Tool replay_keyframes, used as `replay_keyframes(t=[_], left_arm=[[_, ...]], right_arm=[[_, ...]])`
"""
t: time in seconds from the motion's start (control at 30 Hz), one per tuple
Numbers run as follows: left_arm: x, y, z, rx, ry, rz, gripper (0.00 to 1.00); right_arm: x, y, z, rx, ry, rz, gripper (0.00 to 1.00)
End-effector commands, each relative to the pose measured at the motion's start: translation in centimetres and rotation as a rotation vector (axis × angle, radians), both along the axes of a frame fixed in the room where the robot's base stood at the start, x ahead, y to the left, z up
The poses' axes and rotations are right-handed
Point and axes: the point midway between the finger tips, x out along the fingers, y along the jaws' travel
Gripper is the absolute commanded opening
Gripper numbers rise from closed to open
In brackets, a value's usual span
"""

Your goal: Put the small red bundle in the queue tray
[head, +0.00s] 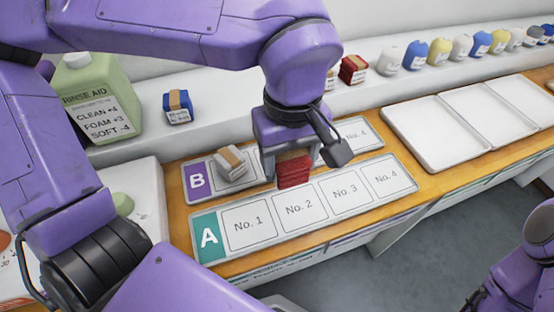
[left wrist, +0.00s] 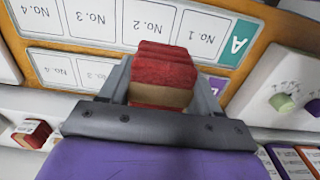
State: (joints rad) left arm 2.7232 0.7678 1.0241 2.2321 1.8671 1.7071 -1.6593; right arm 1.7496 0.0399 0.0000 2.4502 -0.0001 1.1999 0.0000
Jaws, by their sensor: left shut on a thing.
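My left gripper (head: 290,168) is shut on a small red bundle (head: 293,173) and holds it over the strips. In the left wrist view the red bundle (left wrist: 163,68) sits between the fingers, with a tan band (left wrist: 158,96) around it. Below are two labelled strips with numbered places: strip A (head: 209,240), teal, in front, and strip B (head: 196,183), purple, behind. Strip A's places look empty. A whitish bundle with a tan band (head: 231,162) lies on strip B near its label; my gripper hides part of B. My right gripper is out of view; neither strip is marked as queue tray.
A green rinse aid jug (head: 92,102) and a blue bundle (head: 177,107) stand at the back left. Another red bundle (head: 353,70) is on the shelf, with several blue, yellow and white bundles to its right. White trays (head: 432,165) at the right look empty.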

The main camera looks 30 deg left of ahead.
Motion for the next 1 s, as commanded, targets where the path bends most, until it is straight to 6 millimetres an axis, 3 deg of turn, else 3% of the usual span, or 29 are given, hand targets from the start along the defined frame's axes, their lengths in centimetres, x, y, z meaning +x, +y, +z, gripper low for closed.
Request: replay_keyframes(t=[0.27, 0.5, 0.67, 0.83, 1.0], left_arm=[[5.6, 4.3, -2.8, -0.002, 0.003, 0.015, 0.32], [9.4, 7.2, -7.6, 0.0, 0.004, 0.011, 0.32], [10.5, 8.0, -9.2, -0.001, 0.002, 0.009, 0.32], [10.8, 8.2, -12.2, 0.001, 0.002, 0.007, 0.32], [10.9, 8.2, -12.8, -0.001, -0.001, 0.008, 0.32]], right_arm=[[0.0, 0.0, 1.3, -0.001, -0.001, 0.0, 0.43], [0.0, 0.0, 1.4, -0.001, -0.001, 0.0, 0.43], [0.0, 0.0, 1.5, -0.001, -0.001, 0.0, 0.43], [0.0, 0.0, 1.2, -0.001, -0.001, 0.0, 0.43], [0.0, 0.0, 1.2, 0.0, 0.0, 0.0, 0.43]])
